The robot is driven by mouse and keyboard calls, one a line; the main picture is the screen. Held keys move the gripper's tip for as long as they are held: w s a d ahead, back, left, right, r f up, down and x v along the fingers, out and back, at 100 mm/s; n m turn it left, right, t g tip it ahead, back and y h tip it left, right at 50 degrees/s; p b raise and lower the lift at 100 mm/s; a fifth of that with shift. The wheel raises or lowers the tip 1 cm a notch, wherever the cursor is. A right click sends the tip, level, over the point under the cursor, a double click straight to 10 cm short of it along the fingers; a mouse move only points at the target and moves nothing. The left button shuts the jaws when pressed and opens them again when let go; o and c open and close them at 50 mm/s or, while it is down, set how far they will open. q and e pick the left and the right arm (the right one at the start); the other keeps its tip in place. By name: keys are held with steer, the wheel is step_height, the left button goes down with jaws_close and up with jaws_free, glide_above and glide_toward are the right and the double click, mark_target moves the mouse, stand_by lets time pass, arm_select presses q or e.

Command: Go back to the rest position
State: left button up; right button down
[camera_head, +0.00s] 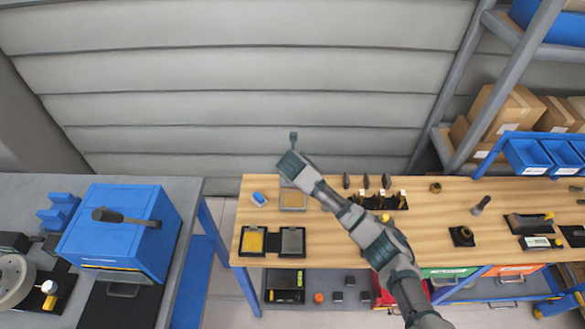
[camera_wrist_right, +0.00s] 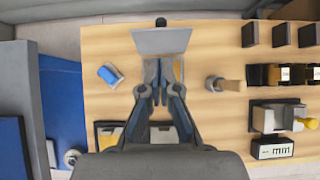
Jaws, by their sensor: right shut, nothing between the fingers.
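My right arm reaches in from the lower right of the head view and across the wooden workbench (camera_head: 340,270). Its gripper (camera_head: 290,163) is at the arm's far end, above the back left part of the bench; its fingertips are hard to make out there. In the right wrist view the two fingers of the right gripper (camera_wrist_right: 162,92) are together and hold nothing. A grey plate (camera_wrist_right: 160,41) shows just beyond the fingertips; I cannot tell how far away it is. My left gripper is in neither view.
A blue and white item (camera_head: 258,198), a yellow-filled tray (camera_head: 253,241) and a grey tray (camera_head: 292,242) lie on the left of the bench. A dark holder with several upright tools (camera_head: 385,202) is beside my arm. A blue box (camera_head: 120,230) stands on the left table.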

steer(key=s+d+f+m+g+y, duration=0.1)
steer(key=s+f+m, duration=0.3)
steer(key=s, duration=0.2)
steer(key=s+f+m+y, duration=0.1)
steer(key=s+f+m, duration=0.4)
steer(key=s, duration=0.1)
steer(key=s+d+f+m+g+y, duration=0.1)
steer(key=s+f+m, duration=0.3)
steer(key=s+f, duration=0.1)
steer(key=shift+s+d+f+m+g, duration=0.3)
steer(key=shift+s+d+m, duration=0.1)
steer(key=shift+s, duration=0.15)
steer(key=s+d+f+m+g+h, duration=0.1)
steer(key=s+d+f+m, duration=0.1)
steer(key=s+d+m, duration=0.95)
steer(key=s+d+f+m+g+h, duration=0.1)
steer(key=s+d+f+m+h, duration=0.15)
steer(key=s+d+m, duration=0.95)
steer(key=s+a+f+n+b, duration=0.1)
steer(key=s+a+f+n, duration=0.1)
steer(key=f, duration=1.1)
steer(key=s+a+f+n+b, duration=0.1)
steer(key=a+f+n, duration=0.1)
steer(key=f, duration=1.1)
steer(key=s+d+f+g+b, duration=0.2)
steer(key=s+d+f, duration=0.1)
steer(key=s+f, duration=1.5)
step_height(320, 180, down, 2)
steer(key=shift+s+f, duration=0.25)
